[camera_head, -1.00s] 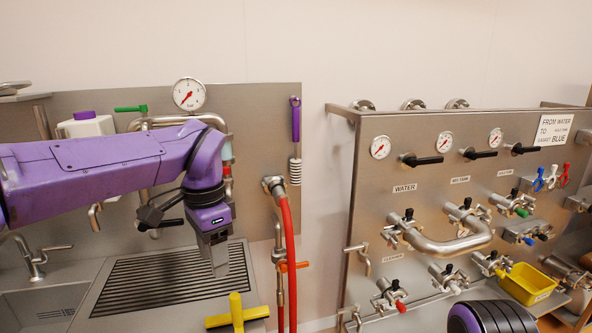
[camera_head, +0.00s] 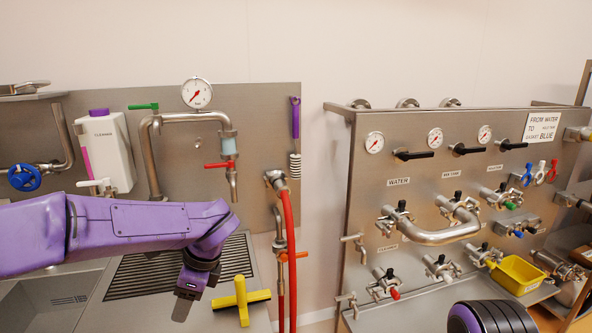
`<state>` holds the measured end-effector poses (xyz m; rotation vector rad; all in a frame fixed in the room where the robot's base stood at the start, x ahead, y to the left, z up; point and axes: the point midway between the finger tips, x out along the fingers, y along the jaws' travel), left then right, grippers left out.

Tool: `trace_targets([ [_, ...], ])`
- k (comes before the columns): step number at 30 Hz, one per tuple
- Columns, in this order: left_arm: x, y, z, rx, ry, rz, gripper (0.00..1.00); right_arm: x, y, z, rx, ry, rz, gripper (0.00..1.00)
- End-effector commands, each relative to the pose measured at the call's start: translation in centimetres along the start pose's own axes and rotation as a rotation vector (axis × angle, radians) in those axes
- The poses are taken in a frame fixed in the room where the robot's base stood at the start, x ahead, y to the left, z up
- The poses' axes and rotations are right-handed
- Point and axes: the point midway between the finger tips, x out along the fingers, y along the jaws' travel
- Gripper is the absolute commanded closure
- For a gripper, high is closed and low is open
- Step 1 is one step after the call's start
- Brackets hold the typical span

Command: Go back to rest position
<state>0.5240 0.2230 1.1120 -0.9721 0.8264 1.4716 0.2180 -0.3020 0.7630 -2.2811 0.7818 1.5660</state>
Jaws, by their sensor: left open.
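My purple left arm comes in from the left in the head view. My right gripper is not in view.
A steel pipe with a red-handled valve (camera_head: 219,165) and a pressure gauge (camera_head: 196,92) stands behind my arm. A red hose (camera_head: 290,250) hangs right of the board.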

Motion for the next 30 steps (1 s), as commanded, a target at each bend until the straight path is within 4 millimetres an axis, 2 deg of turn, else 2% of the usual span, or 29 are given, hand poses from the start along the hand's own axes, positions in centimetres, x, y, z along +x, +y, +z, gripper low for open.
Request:
trace_targets([
  [1, 2.4, 0.2, 0.2, 0.11, -0.068, -0.002, 0.47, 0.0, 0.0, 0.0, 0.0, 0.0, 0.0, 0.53],
  [5, 9.6, 0.8, 1.4, 0.542, -0.291, 0.007, 0.47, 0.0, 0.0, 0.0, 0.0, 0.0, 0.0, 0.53],
  [8, 17.3, 2.8, 2.1, 1.148, -0.517, 0.075, 0.47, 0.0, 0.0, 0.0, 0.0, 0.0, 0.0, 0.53],
  [9, 20.7, 4.2, 2.1, 1.475, -0.605, 0.124, 0.47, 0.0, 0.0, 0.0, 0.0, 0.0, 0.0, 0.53],
  [11, 25.2, 7.0, 1.4, 1.985, -0.704, 0.199, 0.47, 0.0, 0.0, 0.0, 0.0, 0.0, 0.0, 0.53],
  [12, 27.6, 9.1, 0.7, 2.29, -0.745, 0.237, 0.47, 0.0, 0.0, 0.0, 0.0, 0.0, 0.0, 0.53],
  [15, 31.7, 14.7, -0.9, 2.909, -0.786, 0.284, 0.47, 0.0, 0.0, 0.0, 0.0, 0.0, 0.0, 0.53],
  [16, 32.5, 16.3, -1.4, -2.999, 0.773, -0.277, 0.47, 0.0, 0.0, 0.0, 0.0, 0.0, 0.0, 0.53],
  [21, 35.3, 24.9, -2.9, -2.416, 0.503, -0.118, 0.47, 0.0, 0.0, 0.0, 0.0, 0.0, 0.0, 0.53],
  [25, 35.9, 31.1, -3.5, -2.062, 0.379, 0.006, 0.47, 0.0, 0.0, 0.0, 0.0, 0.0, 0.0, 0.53],
  [27, 39.3, 30.7, -5.1, -2.061, 0.39, 0.004, 0.47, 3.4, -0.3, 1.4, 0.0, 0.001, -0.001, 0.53],
  [30, 41.8, 30.7, -6.3, -2.065, 0.392, 0.002, 0.47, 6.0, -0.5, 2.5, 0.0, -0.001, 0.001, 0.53],
])
